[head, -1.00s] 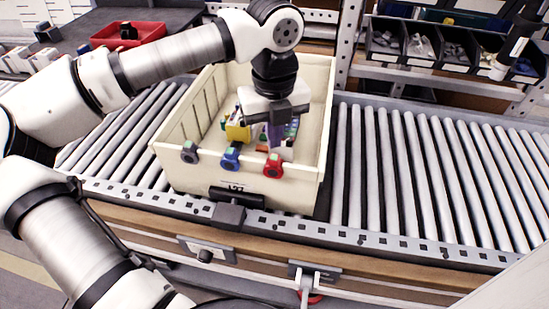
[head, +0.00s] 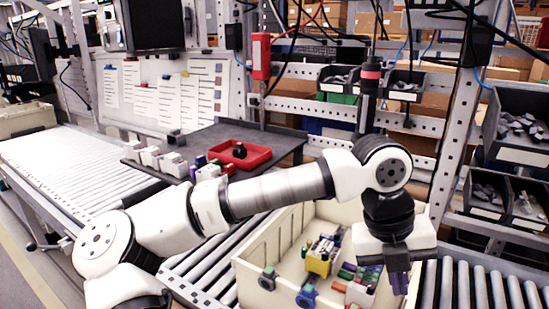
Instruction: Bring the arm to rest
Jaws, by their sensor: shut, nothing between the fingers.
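My arm reaches in from the lower left of the head view and bends down at the wrist. My gripper (head: 398,283) points down over the right side of the cream crate (head: 262,291). Its purple fingers are shut with nothing between them. Whether the fingertips are below the crate's rim I cannot tell. A dark hanging tool with a red band (head: 370,76) is behind my wrist, and its lower end is close to or hidden by the wrist in the picture.
The crate stands on a roller conveyor (head: 455,285) and holds a yellow block (head: 318,262) and several small coloured parts. Behind are a dark table with a red tray (head: 240,154), a perforated upright (head: 455,120) and bins of parts (head: 515,130). Cables hang above.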

